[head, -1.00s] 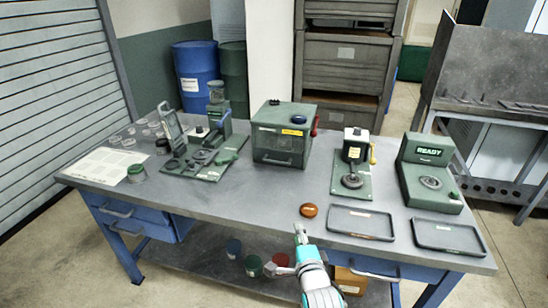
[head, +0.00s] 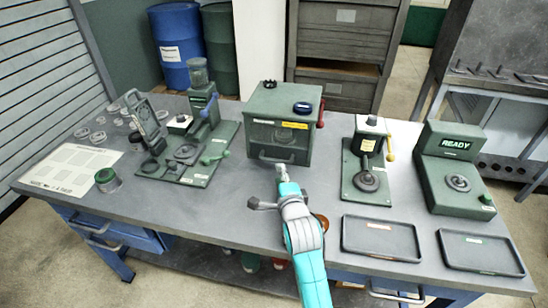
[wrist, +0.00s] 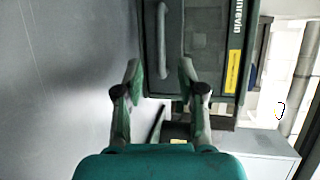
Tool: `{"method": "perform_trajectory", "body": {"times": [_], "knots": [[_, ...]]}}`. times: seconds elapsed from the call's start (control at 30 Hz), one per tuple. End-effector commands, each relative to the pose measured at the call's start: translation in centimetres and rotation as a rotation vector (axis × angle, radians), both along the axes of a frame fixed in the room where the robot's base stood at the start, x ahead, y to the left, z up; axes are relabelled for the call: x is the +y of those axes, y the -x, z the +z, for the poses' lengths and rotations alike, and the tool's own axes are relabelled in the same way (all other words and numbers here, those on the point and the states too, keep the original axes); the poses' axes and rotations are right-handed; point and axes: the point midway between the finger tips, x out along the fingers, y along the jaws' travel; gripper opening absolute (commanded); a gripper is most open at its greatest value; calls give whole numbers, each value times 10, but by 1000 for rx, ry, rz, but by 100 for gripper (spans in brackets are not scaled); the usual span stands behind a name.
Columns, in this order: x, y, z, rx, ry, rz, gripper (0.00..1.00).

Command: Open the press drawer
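The press is the dark green box (head: 284,112) in the middle of the bench, with a black-ringed knob on top and a red lever on its right side. A pale bar handle (head: 268,158) runs along its lower front; the drawer looks shut. In the wrist view, turned sideways, the handle (wrist: 162,38) lies ahead of my gripper, roughly in line with the gap between the fingers. My gripper (wrist: 160,70) is open and empty. In the head view my gripper (head: 281,174) is just in front of the press, close to the handle; contact cannot be told.
A green fixture with a jar (head: 195,140) stands left of the press. A lever stand (head: 368,165) and the READY unit (head: 455,165) stand right. Two black trays (head: 381,238) lie at the front right. An orange disc (head: 322,222) is partly hidden behind my arm.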

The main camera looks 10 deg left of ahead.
Motion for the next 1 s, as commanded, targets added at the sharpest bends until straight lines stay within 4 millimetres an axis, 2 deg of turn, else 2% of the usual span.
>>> {"method": "perform_trajectory", "body": {"times": [0.3, 0.5, 0.7, 0.97, 1.0], "knots": [[20, -52, -10, 0, 0, 0, 39], [28, -75, -15, 0, 0, 0, 39], [32, -84, -18, 0, 0, 0, 39], [32, -85, -18, 0, 0, 0, 39], [32, -85, -18, 0, 0, 0, 34]]}}
